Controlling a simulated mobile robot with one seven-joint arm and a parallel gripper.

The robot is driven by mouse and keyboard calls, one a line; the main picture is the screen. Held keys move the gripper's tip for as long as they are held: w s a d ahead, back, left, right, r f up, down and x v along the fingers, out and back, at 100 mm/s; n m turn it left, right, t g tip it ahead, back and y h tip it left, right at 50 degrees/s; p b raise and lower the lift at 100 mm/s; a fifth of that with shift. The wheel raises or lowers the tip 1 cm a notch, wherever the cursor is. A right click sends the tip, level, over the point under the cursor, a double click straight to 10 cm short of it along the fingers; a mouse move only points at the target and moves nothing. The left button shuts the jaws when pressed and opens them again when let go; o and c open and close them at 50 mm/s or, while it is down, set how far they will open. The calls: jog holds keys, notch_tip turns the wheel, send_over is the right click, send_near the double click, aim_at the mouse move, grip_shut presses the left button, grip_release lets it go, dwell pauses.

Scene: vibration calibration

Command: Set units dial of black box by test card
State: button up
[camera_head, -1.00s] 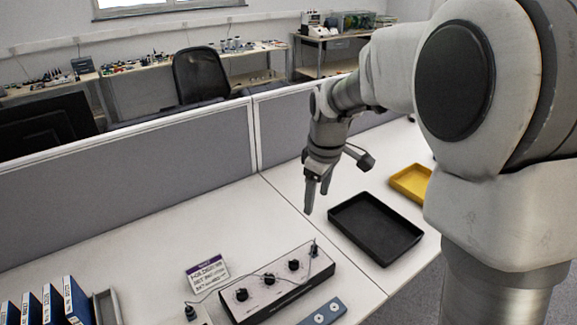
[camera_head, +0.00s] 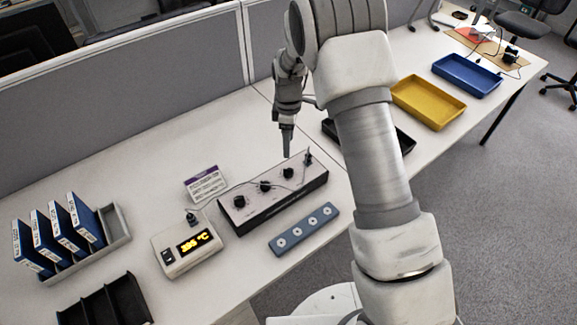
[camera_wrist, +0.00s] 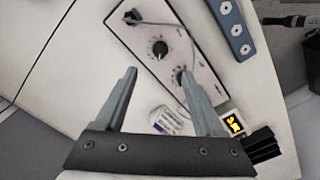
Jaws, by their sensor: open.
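The black box (camera_head: 285,207) has a pale top with three black knobs: a left dial (camera_head: 239,201), a middle dial (camera_head: 265,186) and a right dial (camera_head: 288,172). Their labels are too small to read. The test card (camera_head: 205,184), white with a purple band, lies behind the box's left end; its text is not legible. My gripper (camera_head: 287,146) points down, apart from the box, near its right end. In the wrist view my gripper (camera_wrist: 156,74) is open and empty. One dial (camera_wrist: 160,48) shows ahead between the fingers; another dial (camera_wrist: 180,76) is partly behind the right fingertip.
A thin cable runs from a plug (camera_head: 308,159) on the box toward a meter (camera_head: 187,243) with a lit yellow display. A blue-grey bar (camera_head: 304,229) lies in front of the box. A black tray (camera_head: 404,141) is partly hidden by my arm. Blue binders (camera_head: 64,229) stand left.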

aim_at(289, 169)
notch_tip(289, 169, down, 12)
jog(key=shift+r+p, duration=0.2)
jog(key=shift+p, duration=0.1)
grip_shut()
dwell(0.4)
